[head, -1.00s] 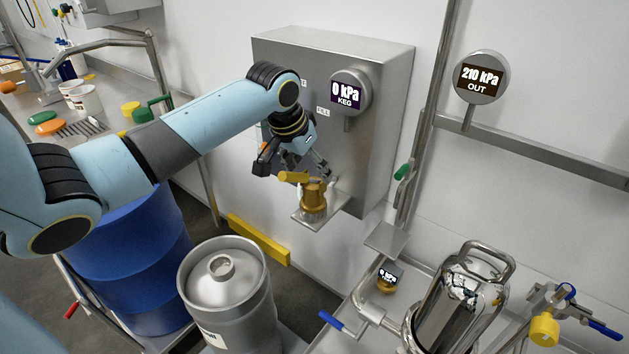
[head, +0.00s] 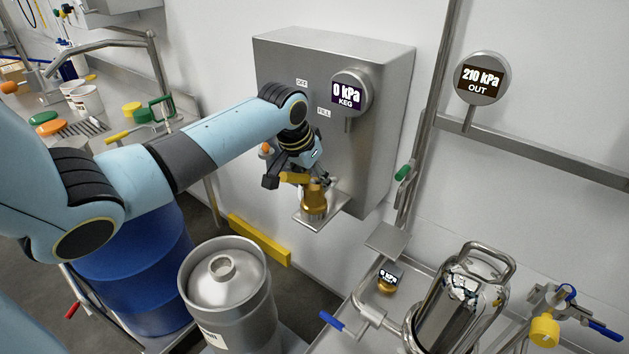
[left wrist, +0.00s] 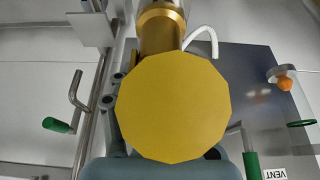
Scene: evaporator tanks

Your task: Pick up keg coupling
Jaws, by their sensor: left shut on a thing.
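The keg coupling (head: 313,203) is a brass-gold body with a yellow handle at its top. It stands upright at the small metal shelf (head: 331,212) on the front of the steel wall box. My left gripper (head: 318,182) reaches down from above and is shut on the coupling's upper part. In the left wrist view the handle's round yellow end (left wrist: 172,115) fills the middle, with the brass body (left wrist: 160,32) behind it. The handle hides much of the grip there. I cannot tell whether the coupling touches the shelf. My right gripper is not in view.
A steel keg (head: 225,290) stands below the shelf, beside a blue drum (head: 135,265). The steel box (head: 380,140) carries a gauge reading 0 kPa (head: 347,92). A vertical pipe with a green-handled valve (head: 403,173) is to the right. A polished vessel (head: 455,300) stands at lower right.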

